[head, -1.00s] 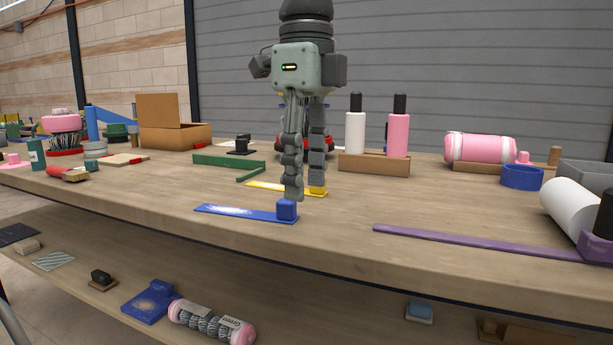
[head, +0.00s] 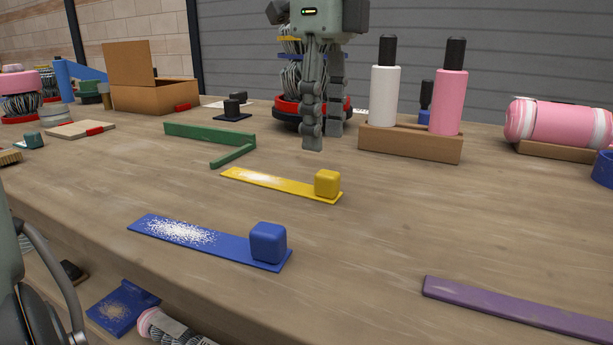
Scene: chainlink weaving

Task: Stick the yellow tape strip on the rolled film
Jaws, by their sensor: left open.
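The yellow tape strip (head: 262,181) lies flat on the workbench with a yellow block (head: 327,183) at its right end and a pale speckled patch on its left part. A pink roll with white bands (head: 556,122), likely the rolled film, lies on a low wooden cradle at the right. My left gripper (head: 323,139) points down at the top centre, open and empty. In the picture its fingertips are just above the yellow block and apart from it. My right gripper is not in view.
A blue strip with a block (head: 200,237) lies in front of the yellow one. A green bracket (head: 208,137) lies behind left. White and pink bottles in a wooden holder (head: 410,141) stand right of my gripper. A purple strip (head: 510,308) lies front right. The middle right bench is clear.

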